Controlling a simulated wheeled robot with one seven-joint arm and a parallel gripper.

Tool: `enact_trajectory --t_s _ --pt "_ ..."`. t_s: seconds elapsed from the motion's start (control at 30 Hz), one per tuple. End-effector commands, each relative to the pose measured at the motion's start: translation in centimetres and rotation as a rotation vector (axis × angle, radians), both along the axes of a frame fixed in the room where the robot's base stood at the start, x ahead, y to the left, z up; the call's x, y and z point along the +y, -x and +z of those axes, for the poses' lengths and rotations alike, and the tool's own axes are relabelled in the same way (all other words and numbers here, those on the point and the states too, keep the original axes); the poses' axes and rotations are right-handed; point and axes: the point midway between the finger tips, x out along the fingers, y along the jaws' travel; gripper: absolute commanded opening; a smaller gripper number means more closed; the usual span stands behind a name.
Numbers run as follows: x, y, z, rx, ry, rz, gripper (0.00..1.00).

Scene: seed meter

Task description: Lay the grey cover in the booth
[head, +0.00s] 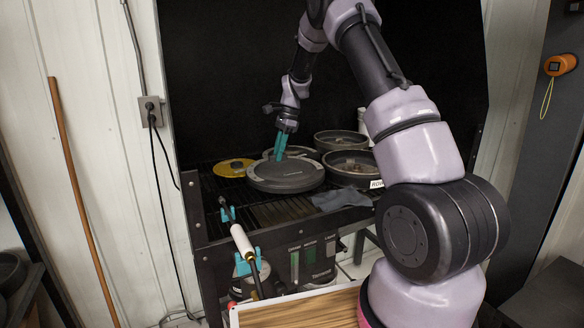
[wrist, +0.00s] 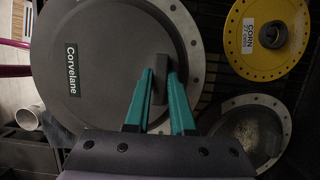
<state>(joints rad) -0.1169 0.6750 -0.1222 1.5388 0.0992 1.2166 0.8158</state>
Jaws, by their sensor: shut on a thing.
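The grey cover (head: 285,179) is a wide round disc inside the black booth (head: 215,60), over the slatted rack (head: 280,212). In the wrist view the cover (wrist: 110,50) is dark grey with a "Corvelane" label and a raised bar handle. My gripper (head: 280,150) reaches down from above with teal fingers. In the wrist view the gripper (wrist: 163,75) is shut on the handle. A paler rim with holes shows around the cover's right side; I cannot tell if it belongs to the cover. The cover's underside is hidden, so I cannot tell whether it touches the rack.
A yellow "CORN" disc (head: 230,168) lies left of the cover. Round pans (head: 352,170) stand at the right and behind. A grey cloth (head: 342,199) lies at the front right. A white-handled tool (head: 241,241) hangs in teal clips at the booth's front.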

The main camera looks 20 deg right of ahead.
Motion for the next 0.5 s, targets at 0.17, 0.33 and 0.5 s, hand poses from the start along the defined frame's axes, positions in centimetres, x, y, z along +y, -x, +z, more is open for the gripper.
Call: enact_trajectory --t_s 0.17,0.33,0.5 --pt "0.0 0.0 -1.9 -0.001 -0.001 0.000 0.00" --pt "0.0 0.0 -3.5 0.002 -0.002 -0.001 0.00" --pt "0.0 0.0 -5.6 -0.001 -0.001 0.000 0.00"
